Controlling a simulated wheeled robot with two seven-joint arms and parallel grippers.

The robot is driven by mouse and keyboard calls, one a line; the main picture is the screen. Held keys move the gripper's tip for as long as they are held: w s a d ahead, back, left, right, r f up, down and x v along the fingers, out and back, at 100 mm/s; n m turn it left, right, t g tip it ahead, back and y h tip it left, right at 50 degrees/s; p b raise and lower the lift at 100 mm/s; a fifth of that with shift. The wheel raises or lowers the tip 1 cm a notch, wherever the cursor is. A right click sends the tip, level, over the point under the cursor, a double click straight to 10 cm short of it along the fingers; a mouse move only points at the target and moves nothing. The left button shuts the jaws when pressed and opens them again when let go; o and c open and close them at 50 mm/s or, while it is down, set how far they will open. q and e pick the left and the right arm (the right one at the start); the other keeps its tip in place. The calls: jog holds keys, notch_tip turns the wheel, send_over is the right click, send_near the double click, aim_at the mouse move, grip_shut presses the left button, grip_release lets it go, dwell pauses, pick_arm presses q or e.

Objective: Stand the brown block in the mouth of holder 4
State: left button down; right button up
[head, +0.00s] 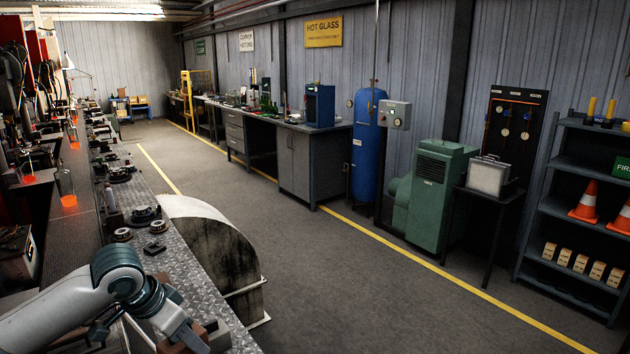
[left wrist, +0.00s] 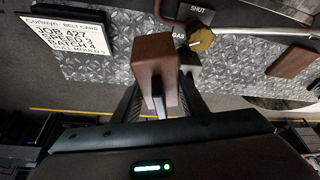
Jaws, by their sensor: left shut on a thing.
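The brown block (left wrist: 155,58) stands out between the fingers of my left gripper (left wrist: 160,98) in the left wrist view. The gripper is shut on it, above the ribbed metal bench top. In the head view my left gripper (head: 190,338) is low at the bottom edge, over the near end of the bench. Brown shapes show beside it there, partly cut off. I cannot make out which place is holder 4; no such number is readable on a holder. My right gripper is in neither view.
A second brown piece (left wrist: 292,62) lies on the bench plate. A white job card (left wrist: 80,35), a brass gas knob (left wrist: 200,40) and a pipe are close by. Dark round moulds (head: 145,215) line the bench (head: 195,275), with a curved metal guard (head: 215,240) at its right.

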pick_arm(q)
jog(key=s+d+r+n+t+y, duration=0.1)
jog(key=s+d+n+y, duration=0.1)
jog(key=s+d+n, duration=0.3)
jog(key=shift+s+r+n, duration=0.2)
jog(key=shift+r+n, duration=0.15)
jog(key=shift+n, duration=0.55)
dwell(0.5)
dwell(0.9)
dwell(0.5)
